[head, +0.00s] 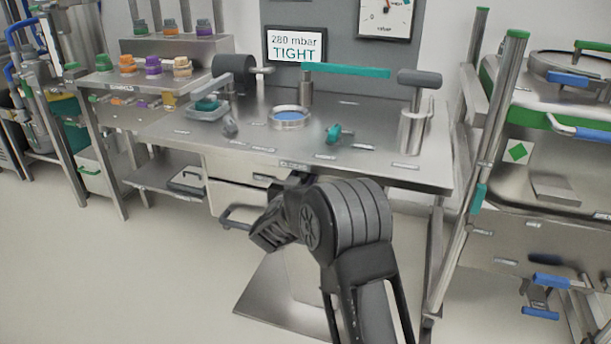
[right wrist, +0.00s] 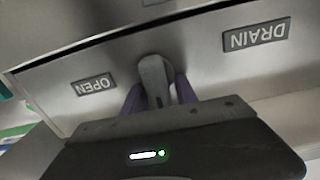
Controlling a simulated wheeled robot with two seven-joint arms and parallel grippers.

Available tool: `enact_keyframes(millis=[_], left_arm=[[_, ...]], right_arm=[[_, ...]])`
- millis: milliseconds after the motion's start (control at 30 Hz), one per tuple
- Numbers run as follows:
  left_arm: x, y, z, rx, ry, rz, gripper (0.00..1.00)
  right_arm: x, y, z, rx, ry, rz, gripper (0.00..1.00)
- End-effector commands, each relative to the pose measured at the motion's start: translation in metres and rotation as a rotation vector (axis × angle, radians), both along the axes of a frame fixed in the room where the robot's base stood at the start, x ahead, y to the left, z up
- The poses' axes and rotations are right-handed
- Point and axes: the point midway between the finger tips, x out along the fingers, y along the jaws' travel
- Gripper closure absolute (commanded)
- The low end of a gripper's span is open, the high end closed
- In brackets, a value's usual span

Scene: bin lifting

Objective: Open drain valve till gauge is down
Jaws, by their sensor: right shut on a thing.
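The drain valve's grey lever (right wrist: 153,68) shows in the right wrist view on a metal front panel, between an OPEN label (right wrist: 92,85) and a DRAIN label (right wrist: 257,36), both upside down. My right gripper (right wrist: 158,93) is shut on the lever, one finger on each side. In the head view my right arm reaches to the bench's front edge and hides the lever and fingertips. The round gauge (head: 386,18) is cut off by the top edge. A display (head: 296,46) beside it reads 280 mbar TIGHT. My left gripper is out of view.
Racks stand on both sides; the floor at front left is clear.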

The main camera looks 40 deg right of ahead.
Motion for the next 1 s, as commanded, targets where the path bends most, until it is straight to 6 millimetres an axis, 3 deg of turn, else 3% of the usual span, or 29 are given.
enact_keyframes(millis=[367, 1000], left_arm=[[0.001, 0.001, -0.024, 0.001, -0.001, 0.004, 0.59], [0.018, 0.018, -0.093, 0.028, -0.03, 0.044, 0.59]], right_arm=[[-0.004, -0.002, -0.005, 0.114, -0.164, 0.0, 1.0], [-0.012, -0.008, -0.013, 0.453, -0.651, 0.0, 1.0]])
